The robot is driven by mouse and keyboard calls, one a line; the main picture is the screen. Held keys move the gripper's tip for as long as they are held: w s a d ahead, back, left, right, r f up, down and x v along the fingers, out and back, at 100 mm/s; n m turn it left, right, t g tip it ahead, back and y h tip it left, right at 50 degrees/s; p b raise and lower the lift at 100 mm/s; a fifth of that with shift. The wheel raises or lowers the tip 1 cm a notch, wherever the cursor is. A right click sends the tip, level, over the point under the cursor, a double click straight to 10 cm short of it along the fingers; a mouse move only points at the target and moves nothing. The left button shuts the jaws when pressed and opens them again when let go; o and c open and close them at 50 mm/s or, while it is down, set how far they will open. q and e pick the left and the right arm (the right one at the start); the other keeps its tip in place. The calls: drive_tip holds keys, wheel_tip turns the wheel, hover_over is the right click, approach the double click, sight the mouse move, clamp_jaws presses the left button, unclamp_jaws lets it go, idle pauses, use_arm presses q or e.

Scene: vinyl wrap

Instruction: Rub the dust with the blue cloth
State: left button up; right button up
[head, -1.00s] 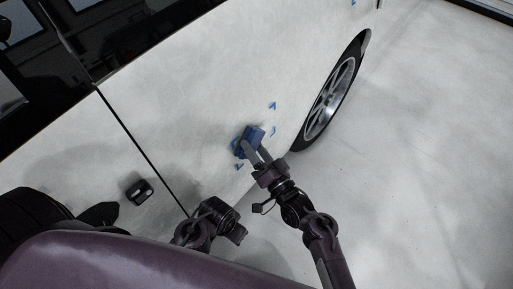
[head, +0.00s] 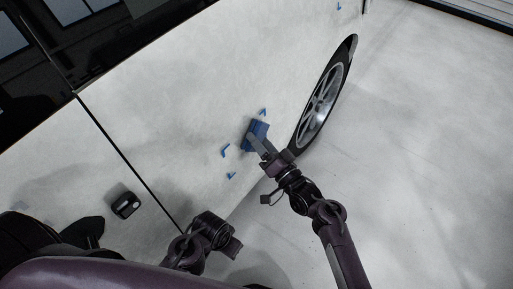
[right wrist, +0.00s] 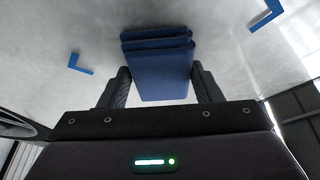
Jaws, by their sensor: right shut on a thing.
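My right gripper (head: 262,147) is shut on the folded blue cloth (head: 256,129), which lies at the white car panel (head: 180,100). In the right wrist view the cloth (right wrist: 157,60) is a thick folded block between the two dark fingers. Its far end appears to meet the panel, but firm contact is hard to tell. Blue corner marks (head: 225,151) surround the work area, and one sits just above the cloth (head: 263,111). Faint grey smudges show on the panel; I cannot tell dust from shading. A dark jointed part (head: 205,240), perhaps my left arm, shows low; its jaws cannot be made out.
The car's wheel (head: 325,98) is close to the right of the cloth. A door seam (head: 130,160) and a black fitting (head: 125,205) lie to the left. The pale floor (head: 430,170) at right is clear.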

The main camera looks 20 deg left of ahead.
drive_tip(key=shift+w+d+b, duration=0.3)
drive_tip(key=shift+w+d, duration=0.05)
drive_tip(key=shift+w, duration=0.55)
drive_tip(key=w+b, duration=0.1)
drive_tip(key=w, duration=0.1)
drive_tip(key=w+d+b, duration=0.1)
drive_tip(key=shift+w+d, duration=0.1)
drive_tip(key=shift+w, duration=0.25)
drive_tip(key=shift+s+d+r+p, duration=0.15)
drive_tip(key=shift+s+d+p, duration=0.05)
drive_tip(key=shift+d+p, duration=0.5)
drive_tip(key=p, duration=0.2)
approach(265, 119)
drive_tip(key=shift+w+d+r, duration=0.3)
drive_tip(key=shift+w+r, duration=0.3)
drive_tip(key=shift+w, duration=0.15)
